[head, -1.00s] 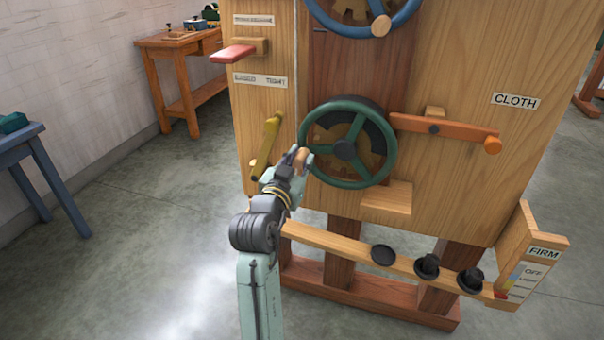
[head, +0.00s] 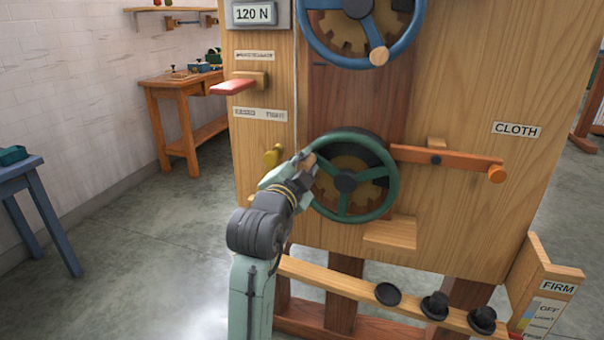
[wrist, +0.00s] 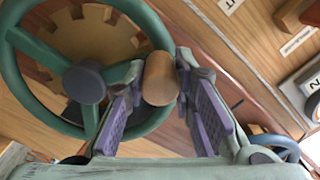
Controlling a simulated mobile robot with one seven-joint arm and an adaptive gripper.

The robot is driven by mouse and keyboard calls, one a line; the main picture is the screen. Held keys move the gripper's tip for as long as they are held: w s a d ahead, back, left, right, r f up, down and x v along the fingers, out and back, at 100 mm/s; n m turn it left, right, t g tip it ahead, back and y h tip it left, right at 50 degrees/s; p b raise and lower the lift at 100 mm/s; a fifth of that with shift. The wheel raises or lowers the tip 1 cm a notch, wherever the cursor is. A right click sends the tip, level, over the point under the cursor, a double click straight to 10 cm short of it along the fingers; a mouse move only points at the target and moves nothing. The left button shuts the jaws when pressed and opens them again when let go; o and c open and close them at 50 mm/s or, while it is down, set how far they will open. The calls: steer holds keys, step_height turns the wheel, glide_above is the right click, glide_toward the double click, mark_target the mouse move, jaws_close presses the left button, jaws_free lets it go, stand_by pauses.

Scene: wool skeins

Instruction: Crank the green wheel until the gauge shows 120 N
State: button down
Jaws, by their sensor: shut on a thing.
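The green wheel (head: 393,184) is on the wooden machine front, with a dark hub and spokes over a toothed wooden gear. Its wooden crank handle (wrist: 159,80) is at the rim's upper left in the head view. My gripper (wrist: 160,72) is shut on this handle, with a purple-padded finger on either side. In the head view my gripper (head: 308,163) partly hides the handle and the rim there. A grey-framed display (head: 255,14) at the top left of the machine reads 120 N. In the wrist view its edge shows at the right, cut off.
A blue wheel (head: 414,40) with a wooden knob is above. An orange lever (head: 450,159) is right of the green wheel. A red lever (head: 234,87) and a yellow lever (head: 272,157) are at the left. A wooden block (head: 390,234) sticks out below the wheel.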

steer(key=shift+s+d+r+m, duration=0.15)
steer(key=shift+r+m, duration=0.15)
steer(key=shift+r, duration=0.15)
steer(key=c, duration=1.3)
jaws_free()
steer(key=shift+f, duration=0.1)
steer(key=shift+c, duration=0.2)
steer(key=v, duration=1.2)
steer(key=shift+c, duration=0.5)
